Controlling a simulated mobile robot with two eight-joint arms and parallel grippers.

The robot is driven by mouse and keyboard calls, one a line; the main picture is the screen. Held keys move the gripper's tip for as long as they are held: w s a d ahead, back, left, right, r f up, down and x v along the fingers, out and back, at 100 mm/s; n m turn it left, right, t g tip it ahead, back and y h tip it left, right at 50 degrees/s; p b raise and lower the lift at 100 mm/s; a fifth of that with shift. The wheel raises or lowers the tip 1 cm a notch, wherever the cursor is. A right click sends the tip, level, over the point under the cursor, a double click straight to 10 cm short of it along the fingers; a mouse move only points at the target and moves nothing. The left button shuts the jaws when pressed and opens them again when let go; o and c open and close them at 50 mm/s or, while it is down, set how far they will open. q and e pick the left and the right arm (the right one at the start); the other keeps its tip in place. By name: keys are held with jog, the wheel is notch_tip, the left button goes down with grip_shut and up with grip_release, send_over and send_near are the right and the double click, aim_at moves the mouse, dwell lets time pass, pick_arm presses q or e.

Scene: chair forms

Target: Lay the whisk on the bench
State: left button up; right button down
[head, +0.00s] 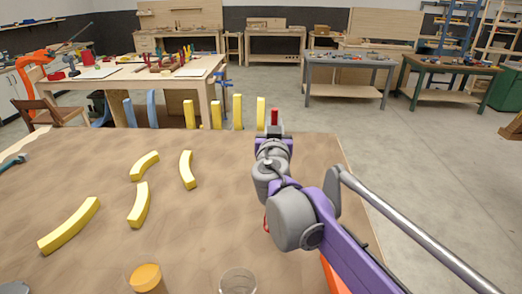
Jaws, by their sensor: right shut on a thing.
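The brown-topped bench (220,225) fills the lower middle of the head view. My right gripper (273,130) is near the bench's far edge, pointing away from me. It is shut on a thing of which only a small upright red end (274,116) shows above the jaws. The rest of this thing is hidden, and no whisk wires show, so I cannot tell for sure that it is the whisk. No other whisk can be made out on the bench. My left gripper is not in view.
Several curved yellow pieces (70,225) lie on the bench's left half. An orange-yellow round-topped thing (146,278) and a clear glass (238,281) stand at the near edge. Yellow upright pieces (238,112) show beyond the far edge. The bench's middle is clear.

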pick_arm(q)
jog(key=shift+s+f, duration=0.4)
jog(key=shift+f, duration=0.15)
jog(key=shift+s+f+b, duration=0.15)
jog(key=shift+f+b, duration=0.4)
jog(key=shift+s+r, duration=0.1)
pick_arm(e)
notch_tip(320, 180, down, 6)
jog(key=shift+f, duration=0.25)
jog(key=c, duration=0.8)
grip_release()
jog(key=shift+f, duration=0.1)
jog(key=shift+s, duration=0.15)
jog(key=s, duration=1.2)
jog(key=shift+w, duration=0.1)
